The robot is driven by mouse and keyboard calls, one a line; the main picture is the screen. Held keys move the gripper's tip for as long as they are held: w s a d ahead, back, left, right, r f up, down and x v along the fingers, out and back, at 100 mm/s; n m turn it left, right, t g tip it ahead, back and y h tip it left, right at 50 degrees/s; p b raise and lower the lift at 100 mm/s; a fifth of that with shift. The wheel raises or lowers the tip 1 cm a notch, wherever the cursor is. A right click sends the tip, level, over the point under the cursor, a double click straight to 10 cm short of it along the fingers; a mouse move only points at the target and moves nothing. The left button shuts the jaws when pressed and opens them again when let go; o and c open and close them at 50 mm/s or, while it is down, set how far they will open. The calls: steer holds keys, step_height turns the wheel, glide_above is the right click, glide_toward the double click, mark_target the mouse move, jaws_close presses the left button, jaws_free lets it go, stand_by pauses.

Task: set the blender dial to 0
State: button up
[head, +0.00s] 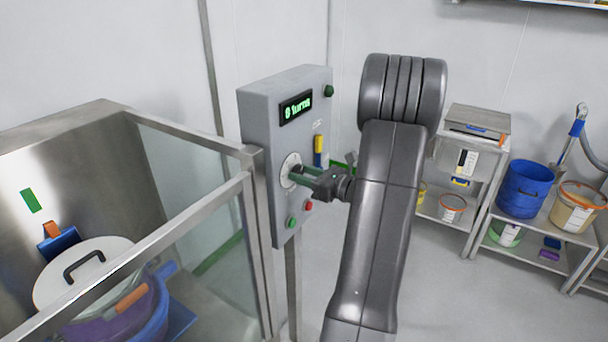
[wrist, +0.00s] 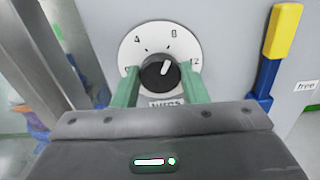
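The blender dial has a round white plate (wrist: 130,50) with the numbers 4, 8 and 12 visible and a black knob (wrist: 153,76) at its centre. The knob's white mark points up and slightly right, towards the 8. The plate also shows in the head view (head: 287,163) on the grey control box (head: 262,150). My gripper (wrist: 159,72) is open, with one green finger on each side of the knob. A gap shows at the left finger; contact at the right is unclear. The green display (head: 296,108) reads "turns" after a digit, 0 or 8. The plate's lower part is partly hidden.
A yellow and blue lever (wrist: 275,60) is right of the dial. A green button (head: 292,222) and a red button (head: 309,206) sit below it. A glass-and-metal guard (head: 190,215) stands left. Shelves with a blue bucket (head: 524,188) stand right.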

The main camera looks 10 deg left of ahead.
steer(key=shift+c, duration=0.7)
steer(key=shift+f+n+b, duration=0.1)
steer(key=shift+n+b, duration=0.2)
steer(key=shift+b, duration=0.3)
steer(key=shift+s+f+n+b, duration=0.1)
steer(key=shift+n+b, duration=11.6)
steer(key=shift+b, duration=4.05)
